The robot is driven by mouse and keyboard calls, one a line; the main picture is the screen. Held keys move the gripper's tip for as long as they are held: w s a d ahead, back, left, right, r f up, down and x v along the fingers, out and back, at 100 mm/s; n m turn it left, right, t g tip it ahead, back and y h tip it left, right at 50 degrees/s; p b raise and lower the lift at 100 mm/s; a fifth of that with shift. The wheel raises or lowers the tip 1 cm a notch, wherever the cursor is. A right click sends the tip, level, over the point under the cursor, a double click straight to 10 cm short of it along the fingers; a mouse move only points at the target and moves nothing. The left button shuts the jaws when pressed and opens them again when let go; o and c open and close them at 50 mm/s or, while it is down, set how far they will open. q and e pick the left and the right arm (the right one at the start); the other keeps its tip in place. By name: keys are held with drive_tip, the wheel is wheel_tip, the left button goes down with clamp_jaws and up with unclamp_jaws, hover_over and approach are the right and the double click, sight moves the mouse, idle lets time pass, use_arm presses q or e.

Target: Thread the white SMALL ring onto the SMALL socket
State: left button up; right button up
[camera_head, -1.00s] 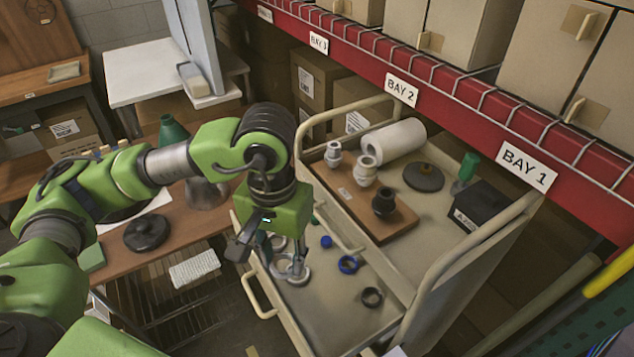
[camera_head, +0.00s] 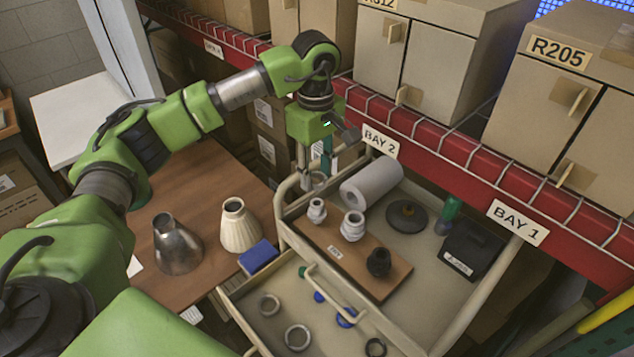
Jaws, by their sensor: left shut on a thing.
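My left gripper (camera_head: 315,176) is shut on a pale ring (camera_head: 318,181), partly hidden by the fingers. It holds the ring in the air by the cart's far left corner, just above the smallest-looking white socket (camera_head: 317,212) in the picture. The ring and socket look apart; I cannot tell how far apart in depth. This socket stands upright on a brown wooden board (camera_head: 330,252) on the cart top. A larger white socket (camera_head: 353,227) and a black socket (camera_head: 378,263) stand on the same board. My right gripper is not in view.
A white roll (camera_head: 371,182) lies behind the board. A dark disc (camera_head: 407,216) and a black box (camera_head: 471,248) are to its right. The open drawer (camera_head: 262,328) holds pale, blue and black rings. The cart's rail (camera_head: 290,205) is close to the gripper.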

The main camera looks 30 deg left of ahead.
sight(317, 189)
use_arm(q)
drive_tip(key=shift+d+f, duration=0.2)
drive_tip(key=shift+f, duration=0.05)
drive_tip(key=shift+s+a+f+b, duration=0.1)
drive_tip(key=shift+f+b, duration=1.15)
drive_tip(key=shift+f, duration=0.95)
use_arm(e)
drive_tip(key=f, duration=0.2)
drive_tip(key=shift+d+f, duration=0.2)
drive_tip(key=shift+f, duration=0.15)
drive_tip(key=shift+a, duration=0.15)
